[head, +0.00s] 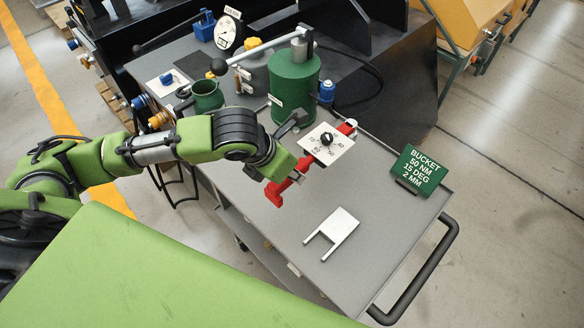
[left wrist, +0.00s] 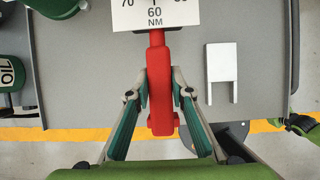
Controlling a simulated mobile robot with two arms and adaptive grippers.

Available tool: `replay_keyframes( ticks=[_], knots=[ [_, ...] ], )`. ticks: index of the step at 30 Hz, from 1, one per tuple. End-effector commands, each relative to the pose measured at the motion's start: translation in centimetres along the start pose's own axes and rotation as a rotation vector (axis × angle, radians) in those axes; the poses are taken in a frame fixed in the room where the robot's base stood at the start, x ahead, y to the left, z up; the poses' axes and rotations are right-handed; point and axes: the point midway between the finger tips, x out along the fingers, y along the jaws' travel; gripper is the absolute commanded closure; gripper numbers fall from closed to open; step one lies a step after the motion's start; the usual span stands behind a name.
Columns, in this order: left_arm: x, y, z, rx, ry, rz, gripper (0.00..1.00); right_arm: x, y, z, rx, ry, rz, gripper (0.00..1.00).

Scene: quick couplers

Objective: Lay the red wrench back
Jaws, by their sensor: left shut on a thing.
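The red wrench (head: 277,194) is over the grey cart top, with its far end beyond a white dial plate (head: 326,149). My left gripper (left wrist: 160,84) has its two fingers on either side of the red handle and is shut on it. In the left wrist view the wrench (left wrist: 160,95) runs up under the dial plate (left wrist: 155,14), marked 60 NM. The plate hides part of the wrench. In the head view the arm hides most of the grip. I cannot tell whether the wrench touches the cart.
A white forked holder (head: 338,228) lies on the cart top (head: 375,215), right of the wrench. A green sign (head: 418,170) reads bucket, 50 NM, 15 deg, 2 mm. A green canister (head: 295,88), a green mug (head: 207,97) and a gauge (head: 228,33) stand behind. The front right is clear.

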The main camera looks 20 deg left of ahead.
Motion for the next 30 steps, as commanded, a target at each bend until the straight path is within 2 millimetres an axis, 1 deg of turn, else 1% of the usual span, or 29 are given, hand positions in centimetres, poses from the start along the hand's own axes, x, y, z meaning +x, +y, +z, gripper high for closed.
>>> replay_keyframes(
  ticks=[3, 18, 24, 30],
  knots=[
    [1.2, 0.0, -0.5, 0.000, -0.004, 0.000, 1.00, 0.9, -0.1, 0.1, 0.000, 0.001, -0.001, 0.60],
    [6.0, 0.0, -3.0, 0.000, -0.005, -0.001, 1.00, 3.5, -0.1, 0.3, -0.001, 0.000, -0.001, 0.60],
    [7.0, 0.0, -3.6, 0.000, -0.006, 0.000, 1.00, 4.1, -0.1, 0.4, 0.000, 0.000, -0.001, 0.60],
    [7.4, 0.0, -3.7, 0.000, -0.006, 0.000, 1.00, 4.2, -0.1, 0.4, 0.000, 0.000, 0.000, 0.60]
  ],
)
